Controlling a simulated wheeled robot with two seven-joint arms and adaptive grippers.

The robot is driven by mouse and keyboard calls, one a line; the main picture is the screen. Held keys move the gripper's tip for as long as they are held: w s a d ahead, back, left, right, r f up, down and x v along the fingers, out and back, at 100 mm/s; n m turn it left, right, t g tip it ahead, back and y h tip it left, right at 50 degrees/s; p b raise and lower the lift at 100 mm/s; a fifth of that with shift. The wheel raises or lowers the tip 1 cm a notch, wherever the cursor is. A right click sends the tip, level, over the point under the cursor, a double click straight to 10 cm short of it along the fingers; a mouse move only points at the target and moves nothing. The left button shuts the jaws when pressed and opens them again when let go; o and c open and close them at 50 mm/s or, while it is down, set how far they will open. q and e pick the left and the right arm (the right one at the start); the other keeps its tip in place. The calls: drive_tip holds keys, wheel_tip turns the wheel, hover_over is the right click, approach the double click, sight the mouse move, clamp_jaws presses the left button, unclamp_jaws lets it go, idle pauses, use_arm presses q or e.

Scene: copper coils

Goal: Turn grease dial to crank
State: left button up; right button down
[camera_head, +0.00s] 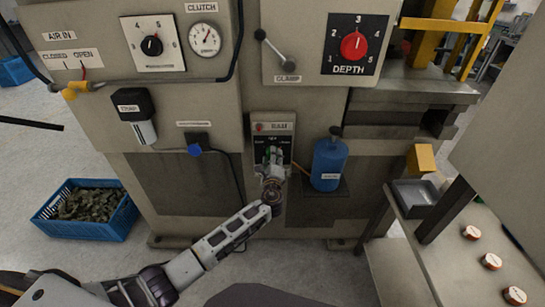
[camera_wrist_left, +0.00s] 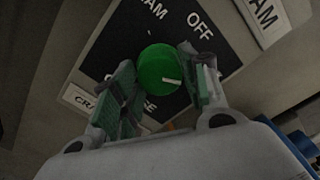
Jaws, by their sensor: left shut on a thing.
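The green round grease dial (camera_wrist_left: 160,68) sits on a dark plate (camera_wrist_left: 228,58) in the left wrist view. A short white mark on the dial's face lies on its lower right side in that view. Above it the plate reads OFF, with part of another word beside it. My left gripper (camera_wrist_left: 165,90) is shut on the dial, one green-padded finger at each side. The left finger partly covers the lettering below the dial and the white label starting CRA (camera_wrist_left: 84,100). In the head view my left gripper (camera_head: 271,165) reaches the small panel and hides most of the dial.
A blue bottle (camera_head: 329,162) stands on a small shelf right of the panel. A red DEPTH dial (camera_head: 354,46) and a clamp lever (camera_head: 275,48) are above. A blue crate (camera_head: 122,221) stands on the floor at left. A counter with several round buttons is at right.

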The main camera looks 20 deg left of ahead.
use_arm(q)
drive_tip(key=shift+o, duration=0.2)
drive_tip(key=o, duration=1)
drive_tip(key=shift+o, duration=0.2)
drive_tip(key=v, duration=1.2)
idle(0.7)
